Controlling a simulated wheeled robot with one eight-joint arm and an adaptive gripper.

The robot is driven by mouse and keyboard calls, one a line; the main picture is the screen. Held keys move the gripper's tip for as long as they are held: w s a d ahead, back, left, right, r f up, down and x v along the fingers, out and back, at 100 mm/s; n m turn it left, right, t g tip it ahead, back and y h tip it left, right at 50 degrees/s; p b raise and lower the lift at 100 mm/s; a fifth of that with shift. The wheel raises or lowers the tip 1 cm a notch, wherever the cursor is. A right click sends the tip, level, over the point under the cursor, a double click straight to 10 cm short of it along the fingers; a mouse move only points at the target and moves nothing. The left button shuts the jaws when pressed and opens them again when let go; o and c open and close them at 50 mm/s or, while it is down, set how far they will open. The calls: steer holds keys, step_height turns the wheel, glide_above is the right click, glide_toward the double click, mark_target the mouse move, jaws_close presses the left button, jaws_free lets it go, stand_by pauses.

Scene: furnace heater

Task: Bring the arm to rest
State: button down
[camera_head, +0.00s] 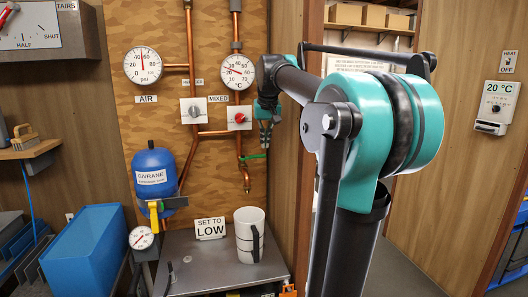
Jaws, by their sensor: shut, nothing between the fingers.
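My arm, teal and dark grey, rises through the right half of the head view and reaches back toward the plywood panel. My gripper (265,140) hangs pointing down at the arm's far end, small in the picture, near the red mixed knob and the copper pipe. Its fingers are shut with nothing between them. A white mug-like container (249,232) with a dark handle stands on the grey bench below it, apart from the gripper.
The grey bench (195,268) carries a "SET TO LOW" sign (210,228). A mixed knob (239,117), gauges (143,65) and pipes line the panel. A blue tank (155,173) and a blue bin (86,252) are at left. A thermostat (498,101) hangs at right. Some floor shows behind my arm.

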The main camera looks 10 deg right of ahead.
steer(key=s+a+f, duration=0.1)
steer(key=s+f, duration=0.8)
steer(key=f, duration=0.3)
steer(key=s+f, duration=0.9)
steer(key=f, duration=0.4)
steer(key=s+a+f+n, duration=0.1)
steer(key=s+f, duration=0.9)
steer(key=f, duration=0.3)
steer(key=shift+a, duration=0.3)
steer(key=shift+d, duration=0.15)
